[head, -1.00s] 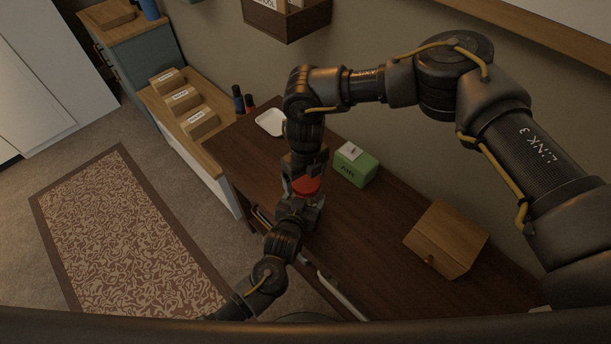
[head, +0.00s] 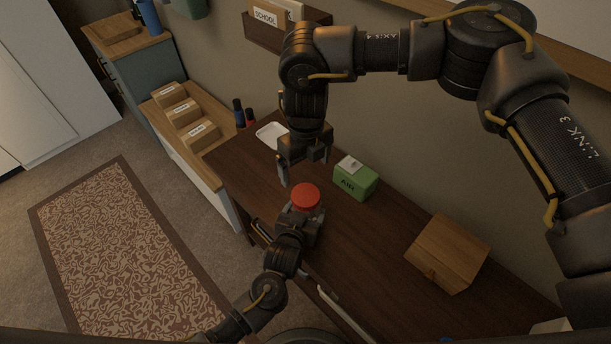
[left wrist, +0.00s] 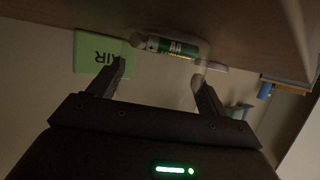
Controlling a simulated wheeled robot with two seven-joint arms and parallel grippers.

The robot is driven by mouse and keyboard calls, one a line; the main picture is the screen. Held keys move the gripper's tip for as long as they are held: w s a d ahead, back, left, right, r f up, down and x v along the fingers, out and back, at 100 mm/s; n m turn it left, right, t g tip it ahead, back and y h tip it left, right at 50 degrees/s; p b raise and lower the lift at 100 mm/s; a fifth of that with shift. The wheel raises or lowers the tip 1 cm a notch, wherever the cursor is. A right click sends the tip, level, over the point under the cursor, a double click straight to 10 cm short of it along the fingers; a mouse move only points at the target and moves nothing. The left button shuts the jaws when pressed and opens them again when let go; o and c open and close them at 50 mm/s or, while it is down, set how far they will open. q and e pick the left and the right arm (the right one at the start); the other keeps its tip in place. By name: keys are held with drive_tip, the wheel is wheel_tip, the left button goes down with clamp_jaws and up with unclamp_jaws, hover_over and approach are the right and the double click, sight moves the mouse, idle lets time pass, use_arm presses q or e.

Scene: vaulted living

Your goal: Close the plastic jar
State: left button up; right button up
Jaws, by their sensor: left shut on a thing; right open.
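The red lid (head: 305,196) sits over the plastic jar at the front edge of the dark table; its seating on the rim cannot be told from above. The jar's body is mostly hidden in the head view. In the left wrist view the clear jar (left wrist: 165,75) shows faintly between the fingers, with a green and white battery-like item (left wrist: 172,46) seen at or through it. My left gripper (head: 302,216) is shut on the jar, below the lid. My right gripper (head: 304,168) is open and empty, above and behind the lid, apart from it.
A green box marked AIR (head: 355,183) stands right of the lid on the table (head: 350,240). A wooden box (head: 447,254) is farther right. Free table lies between the boxes.

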idle(0.3)
use_arm(q)
drive_tip(key=o, duration=1.9)
drive_tip(key=b+v, duration=0.1)
drive_tip(key=v, duration=0.9)
drive_tip(key=shift+s+a+r, duration=0.1)
drive_tip(key=shift+s+r, duration=0.1)
drive_tip(key=shift+s, duration=0.15)
